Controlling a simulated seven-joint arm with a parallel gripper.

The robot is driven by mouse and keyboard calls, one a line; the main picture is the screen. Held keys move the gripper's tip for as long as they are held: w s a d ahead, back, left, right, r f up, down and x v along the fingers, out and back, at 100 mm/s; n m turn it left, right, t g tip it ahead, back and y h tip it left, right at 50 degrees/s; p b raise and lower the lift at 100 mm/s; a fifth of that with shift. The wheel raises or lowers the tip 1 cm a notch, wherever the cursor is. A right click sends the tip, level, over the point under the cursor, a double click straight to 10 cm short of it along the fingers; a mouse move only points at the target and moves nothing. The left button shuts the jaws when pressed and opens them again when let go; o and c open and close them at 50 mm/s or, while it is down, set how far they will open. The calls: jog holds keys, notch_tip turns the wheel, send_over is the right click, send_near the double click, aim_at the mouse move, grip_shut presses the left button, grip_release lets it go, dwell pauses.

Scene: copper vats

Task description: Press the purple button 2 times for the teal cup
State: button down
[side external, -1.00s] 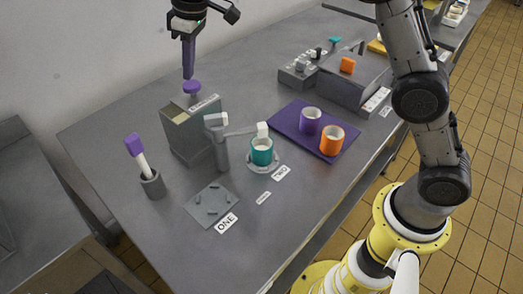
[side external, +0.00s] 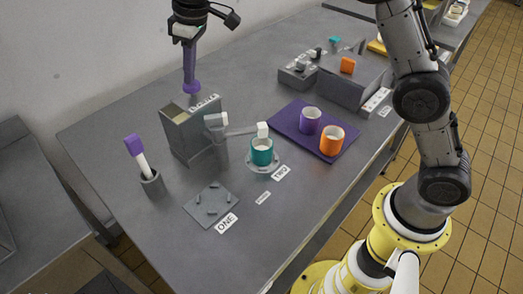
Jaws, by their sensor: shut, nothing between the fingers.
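The purple button (side external: 192,88) is a round cap at the far top edge of the grey box-like machine (side external: 192,135). My gripper (side external: 191,80) is shut and empty, pointing straight down with its purple fingers on the button; they appear to touch it. How far the button is pressed in cannot be told. The teal cup (side external: 262,153) stands upright on a round grey base (side external: 264,169), beside the label TWO (side external: 281,173). Something pale shows inside it. A grey arm with a white block (side external: 263,130) at its end reaches to the cup's far rim.
A purple cup (side external: 310,121) and an orange cup (side external: 332,141) stand on a purple mat (side external: 291,128). A grey holder (side external: 152,184) with a purple-topped stick and a plate labelled ONE (side external: 227,221) lie in front. Grey boxes (side external: 352,84) stand at the back right.

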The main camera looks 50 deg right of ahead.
jog(key=shift+f, duration=1.1)
jog(key=shift+r, duration=1.6)
jog(key=shift+f, duration=0.2)
jog(key=shift+f, duration=1.4)
jog(key=shift+r, duration=1.6)
jog(key=shift+r, duration=0.1)
